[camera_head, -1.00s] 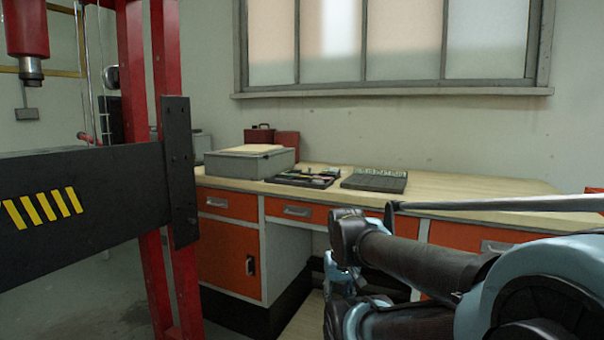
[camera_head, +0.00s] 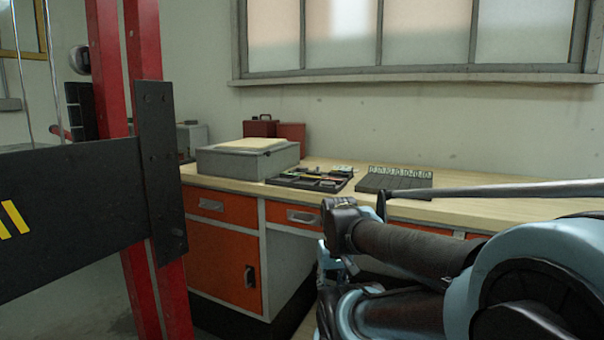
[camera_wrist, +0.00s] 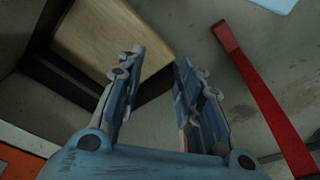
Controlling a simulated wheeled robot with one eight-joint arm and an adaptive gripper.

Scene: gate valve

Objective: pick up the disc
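I cannot make out a disc in either view. My gripper (camera_wrist: 160,56) is open and empty in the wrist view, its two fingers apart above the grey floor. In the head view only part of my gripper (camera_head: 332,268) shows, low in front of the workbench and partly hidden by my arm.
A workbench (camera_head: 470,207) with orange drawers stands ahead, bearing a grey box (camera_head: 247,162), a tool tray (camera_head: 308,181) and a dark slotted block (camera_head: 393,183). A red and black press frame (camera_head: 160,170) is close at left. The wrist view shows a wooden board (camera_wrist: 110,40) and red bar (camera_wrist: 262,95).

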